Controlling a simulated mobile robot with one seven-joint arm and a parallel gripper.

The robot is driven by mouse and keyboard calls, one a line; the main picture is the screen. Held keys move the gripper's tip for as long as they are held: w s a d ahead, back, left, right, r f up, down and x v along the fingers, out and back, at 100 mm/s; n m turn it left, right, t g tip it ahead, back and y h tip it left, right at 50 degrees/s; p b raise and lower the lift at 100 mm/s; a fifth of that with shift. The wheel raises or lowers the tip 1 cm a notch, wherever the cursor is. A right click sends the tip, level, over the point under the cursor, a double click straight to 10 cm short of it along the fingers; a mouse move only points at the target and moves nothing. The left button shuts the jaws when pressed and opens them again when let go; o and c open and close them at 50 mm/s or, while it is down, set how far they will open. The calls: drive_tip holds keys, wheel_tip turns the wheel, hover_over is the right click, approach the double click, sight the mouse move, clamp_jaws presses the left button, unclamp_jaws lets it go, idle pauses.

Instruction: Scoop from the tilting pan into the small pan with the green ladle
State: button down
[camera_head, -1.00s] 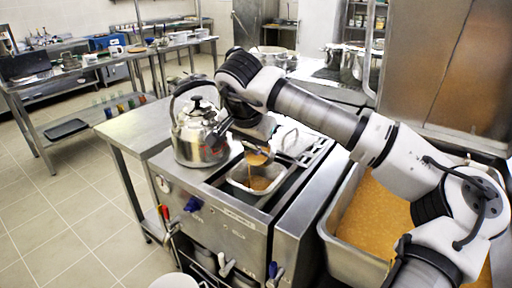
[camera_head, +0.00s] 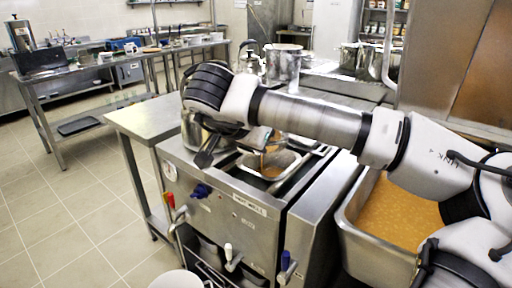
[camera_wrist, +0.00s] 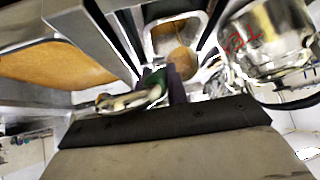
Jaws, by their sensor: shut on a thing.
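My gripper (camera_head: 207,152) is shut on the green ladle, whose green handle (camera_wrist: 154,80) shows between the jaws in the wrist view. The ladle bowl (camera_wrist: 182,60) holds orange-brown stew and is over the small pan. In the head view the bowl is partly hidden by my wrist, and a brown stream falls from it. The small pan (camera_head: 243,168) is a metal rectangular pan set in the counter, with some stew in its bottom. The large tilting pan (camera_head: 352,232) of orange stew stands to the right, partly covered by my arm; its stew also shows in the wrist view (camera_wrist: 50,62).
A steel kettle (camera_wrist: 268,42) stands close beside the small pan, mostly hidden by my gripper in the head view. A steel pot (camera_head: 283,65) stands behind. Knobs and levers (camera_head: 232,258) line the unit's front. The left side table (camera_head: 145,118) is bare.

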drive_tip(key=s+a+f+t+h+b, duration=0.1)
drive_tip(key=f+t+h+b, duration=0.1)
drive_tip(key=f+b, duration=0.5)
drive_tip(key=s+a+f+n+t+h+b, duration=0.1)
drive_tip(key=f+t+b, duration=0.4)
drive_tip(key=b, duration=1)
wheel_tip(320, 180, down, 2)
drive_tip(key=shift+s+a+f+h+b, duration=0.2)
drive_tip(key=shift+s+a+h+b, duration=0.25)
drive_tip(key=shift+s+h, duration=0.5)
drive_tip(key=shift+w, duration=0.2)
idle(1.6)
